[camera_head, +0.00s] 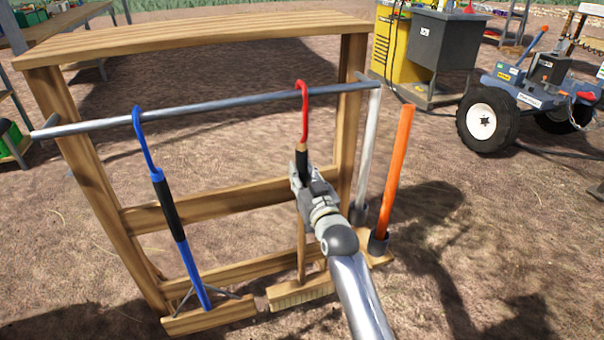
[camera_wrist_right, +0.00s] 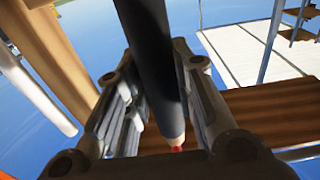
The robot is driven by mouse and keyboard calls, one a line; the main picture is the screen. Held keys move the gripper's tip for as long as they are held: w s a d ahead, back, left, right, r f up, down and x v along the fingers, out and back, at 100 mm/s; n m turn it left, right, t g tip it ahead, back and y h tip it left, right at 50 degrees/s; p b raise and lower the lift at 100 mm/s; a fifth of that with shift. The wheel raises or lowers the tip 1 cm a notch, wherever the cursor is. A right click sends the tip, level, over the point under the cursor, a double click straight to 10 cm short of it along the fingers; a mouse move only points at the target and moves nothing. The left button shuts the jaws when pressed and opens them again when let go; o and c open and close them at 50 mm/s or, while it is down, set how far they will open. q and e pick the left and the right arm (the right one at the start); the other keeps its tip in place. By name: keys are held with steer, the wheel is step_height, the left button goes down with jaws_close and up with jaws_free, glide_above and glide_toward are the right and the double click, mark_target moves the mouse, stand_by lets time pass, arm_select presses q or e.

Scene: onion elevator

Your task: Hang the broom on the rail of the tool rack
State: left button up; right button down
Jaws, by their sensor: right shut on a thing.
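The broom has a red hook (camera_head: 303,112) at its top, a black grip (camera_head: 301,160), a wooden handle and a pale bristle head (camera_head: 302,294) low by the rack's base. My right gripper (camera_head: 304,176) is shut on the broom around its black grip. The right wrist view shows the black grip (camera_wrist_right: 150,60) between the two fingers. The broom is close to upright. Its red hook is at the metal rail (camera_head: 220,101) of the wooden tool rack (camera_head: 190,38); whether it bears on the rail cannot be told. My left gripper is not in view.
A blue-handled tool (camera_head: 181,240) hangs by its hook on the rail, left of the broom. A white pole (camera_head: 368,150) and an orange pole (camera_head: 398,160) stand in holders at the rack's right. A wheeled machine (camera_head: 530,90) stands farther right. The dirt ground at front right is clear.

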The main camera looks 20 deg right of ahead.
steer(key=shift+r, duration=0.1)
steer(key=c, duration=1.1)
jaws_free()
steer(key=shift+c, duration=0.2)
